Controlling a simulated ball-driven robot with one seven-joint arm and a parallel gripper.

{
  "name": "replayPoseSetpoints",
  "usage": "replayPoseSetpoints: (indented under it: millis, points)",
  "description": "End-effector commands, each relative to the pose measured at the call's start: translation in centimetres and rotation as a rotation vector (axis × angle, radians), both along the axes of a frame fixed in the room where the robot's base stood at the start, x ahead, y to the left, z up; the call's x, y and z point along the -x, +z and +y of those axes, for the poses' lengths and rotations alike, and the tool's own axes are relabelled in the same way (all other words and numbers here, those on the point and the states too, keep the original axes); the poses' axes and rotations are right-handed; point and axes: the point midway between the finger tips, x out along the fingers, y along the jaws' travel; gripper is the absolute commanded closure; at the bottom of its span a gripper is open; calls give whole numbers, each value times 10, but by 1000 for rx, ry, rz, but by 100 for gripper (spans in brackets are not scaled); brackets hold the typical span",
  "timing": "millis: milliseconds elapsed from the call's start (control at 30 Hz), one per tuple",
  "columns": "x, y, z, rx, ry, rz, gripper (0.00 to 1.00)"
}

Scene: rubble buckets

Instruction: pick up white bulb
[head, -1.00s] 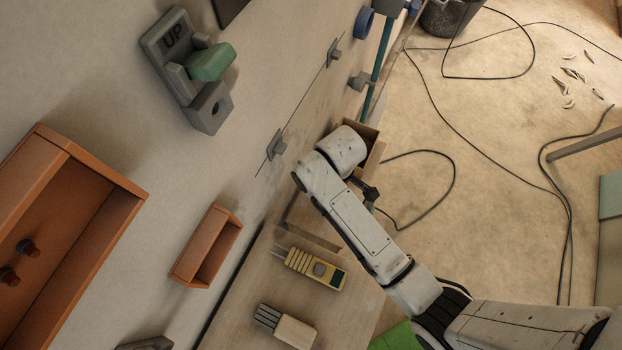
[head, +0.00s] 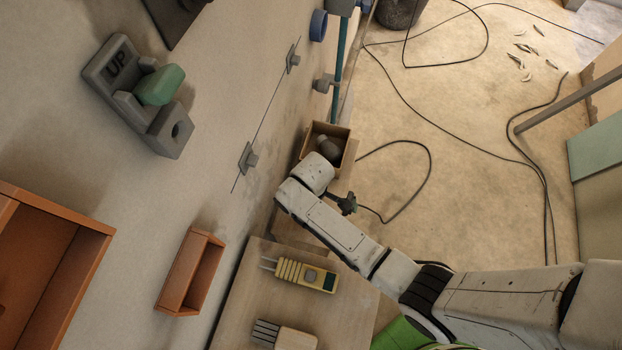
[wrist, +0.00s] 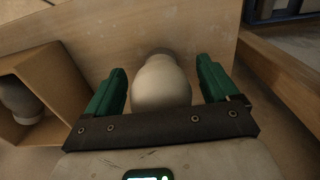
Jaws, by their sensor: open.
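The white bulb (wrist: 161,88) shows in the wrist view, rounded end towards the camera, with its narrower grey end against a pale wooden surface. My gripper (wrist: 161,72) is open, with one green finger on each side of the bulb. Small gaps show between the bulb and both fingers. In the head view my gripper (head: 346,203) is just below the small box and beside the wooden table. I cannot make out the white bulb in the head view.
An open box (head: 343,132) holds a grey rounded object (head: 327,147); the box is also at left in the wrist view (wrist: 52,78). A yellow handheld device (head: 306,275) lies on the wooden table (head: 245,290). Black cables (head: 430,165) lie on the floor.

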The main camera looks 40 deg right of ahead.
Motion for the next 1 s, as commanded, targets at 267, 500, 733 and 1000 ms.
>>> replayPoseSetpoints:
  millis: [267,500,733,1000]
  points:
    - [0,0,0,0,0,0,26]
    - [0,0,0,0,0,0,49]
    - [0,1,0,0,0,0,69]
    - [0,2,0,0,0,0,74]
